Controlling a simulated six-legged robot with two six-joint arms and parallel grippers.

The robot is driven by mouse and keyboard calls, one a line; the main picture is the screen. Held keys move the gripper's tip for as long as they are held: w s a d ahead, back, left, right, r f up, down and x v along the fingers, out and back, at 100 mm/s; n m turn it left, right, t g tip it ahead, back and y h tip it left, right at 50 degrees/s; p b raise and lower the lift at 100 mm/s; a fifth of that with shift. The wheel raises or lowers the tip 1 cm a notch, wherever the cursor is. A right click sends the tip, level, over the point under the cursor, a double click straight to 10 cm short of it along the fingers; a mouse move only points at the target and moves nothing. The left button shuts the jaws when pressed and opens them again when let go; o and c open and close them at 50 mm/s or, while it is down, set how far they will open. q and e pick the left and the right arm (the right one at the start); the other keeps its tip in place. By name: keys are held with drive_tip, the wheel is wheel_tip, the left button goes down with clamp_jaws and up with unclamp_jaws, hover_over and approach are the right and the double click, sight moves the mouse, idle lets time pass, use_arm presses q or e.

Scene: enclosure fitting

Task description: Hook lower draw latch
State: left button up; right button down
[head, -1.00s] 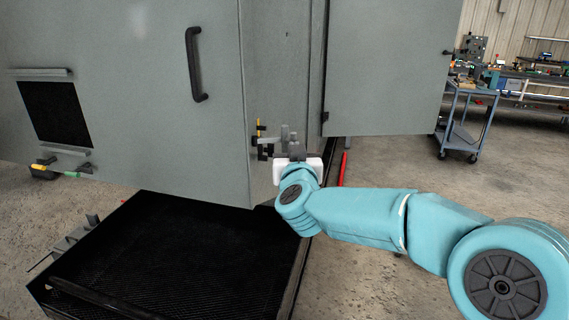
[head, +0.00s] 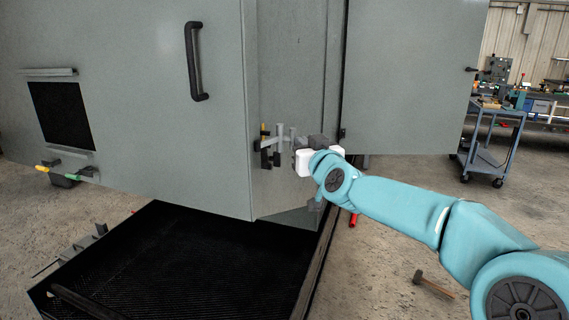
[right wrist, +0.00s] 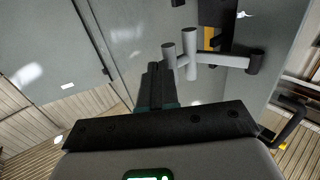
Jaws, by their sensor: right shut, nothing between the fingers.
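The lower draw latch (head: 271,146) is on the narrow side face of the grey enclosure (head: 222,120), near its lower front corner. In the right wrist view the latch shows a grey bar with upright round pins (right wrist: 191,56) and a dark and yellow part (right wrist: 212,38) behind it. My right gripper (head: 300,143) is just right of the latch in the head view. Its fingers (right wrist: 154,75) are shut and empty, close to the grey pins; I cannot tell whether they touch. My left gripper is not in view.
A dark handle (head: 196,62) stands out from the front panel. An open grey door (head: 405,75) hangs behind my right arm. A black mesh tray (head: 170,260) lies below. A hammer (head: 433,284) lies on the floor at the right, and a blue cart (head: 487,140) stands farther back.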

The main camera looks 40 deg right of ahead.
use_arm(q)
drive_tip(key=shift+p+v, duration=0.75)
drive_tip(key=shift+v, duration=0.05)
use_arm(e)
drive_tip(key=shift+x, duration=2.05)
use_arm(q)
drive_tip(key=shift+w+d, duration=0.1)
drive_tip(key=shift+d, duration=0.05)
use_arm(e)
drive_tip(key=shift+w, duration=0.2)
